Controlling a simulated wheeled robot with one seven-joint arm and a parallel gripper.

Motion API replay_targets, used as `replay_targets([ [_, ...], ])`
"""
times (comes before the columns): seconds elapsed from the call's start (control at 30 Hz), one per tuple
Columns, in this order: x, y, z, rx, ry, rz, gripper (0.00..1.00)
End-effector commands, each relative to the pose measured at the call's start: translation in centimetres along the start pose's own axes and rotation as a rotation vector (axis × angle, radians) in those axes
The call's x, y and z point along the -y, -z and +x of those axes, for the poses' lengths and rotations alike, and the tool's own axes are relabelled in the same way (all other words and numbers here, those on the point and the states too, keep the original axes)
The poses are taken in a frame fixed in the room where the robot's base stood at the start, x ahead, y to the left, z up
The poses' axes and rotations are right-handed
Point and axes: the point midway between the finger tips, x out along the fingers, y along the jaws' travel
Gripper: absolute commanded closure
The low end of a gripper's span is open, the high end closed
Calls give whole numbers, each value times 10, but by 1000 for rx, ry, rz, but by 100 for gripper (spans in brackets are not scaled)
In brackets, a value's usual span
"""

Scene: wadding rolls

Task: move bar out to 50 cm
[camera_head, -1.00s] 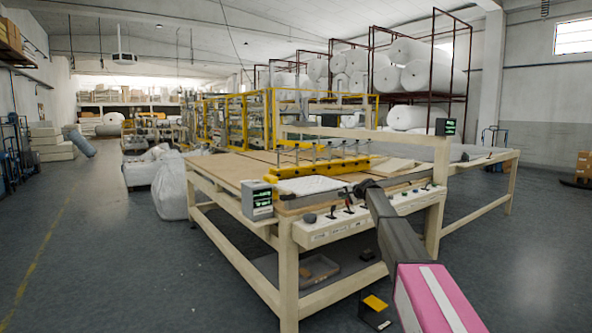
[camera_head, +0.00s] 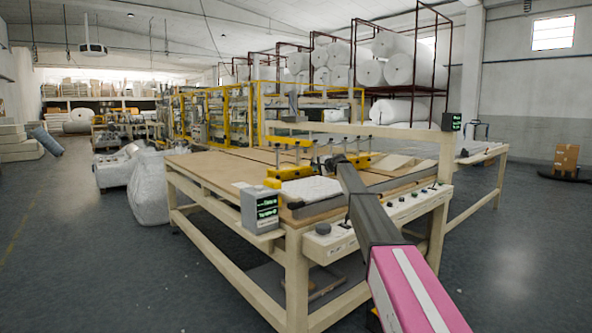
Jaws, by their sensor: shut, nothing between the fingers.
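A yellow bar (camera_head: 292,172) with upright posts lies across the worktable (camera_head: 222,173); my arm and gripper cover its middle. My gripper (camera_head: 336,160) is small, dark and far from the camera, at the end of my grey and pink arm. It overlaps the bar in the picture; I cannot tell whether it touches it. Its fingers look shut, and I see nothing held. A white padded sheet (camera_head: 311,189) lies in front of the bar. A grey display box (camera_head: 260,207) with green text stands at the table's near corner; its figures are too small to read.
A control panel (camera_head: 400,211) with knobs runs along the table's front edge. A second small display (camera_head: 452,122) is on the right post. White sacks (camera_head: 149,190) stand left of the table. White rolls (camera_head: 398,65) fill racks behind.

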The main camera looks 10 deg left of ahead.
Motion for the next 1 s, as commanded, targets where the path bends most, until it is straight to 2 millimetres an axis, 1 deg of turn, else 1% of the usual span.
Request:
replay_targets([
  [0.17, 0, 0, 8, 1, 0, 0, 100],
  [0.27, 0, 1, 18, 1, -1, 0, 100],
  [0.47, 0, 2, 49, 0, -1, 0, 100],
  [0.77, 1, 2, 106, 0, 0, 0, 100],
  [0.8, 4, 2, 112, 0, 0, 0, 100],
  [0.9, 8, 1, 126, 1, 0, 0, 100],
  [1.0, 11, 1, 135, 1, -1, -1, 100],
])
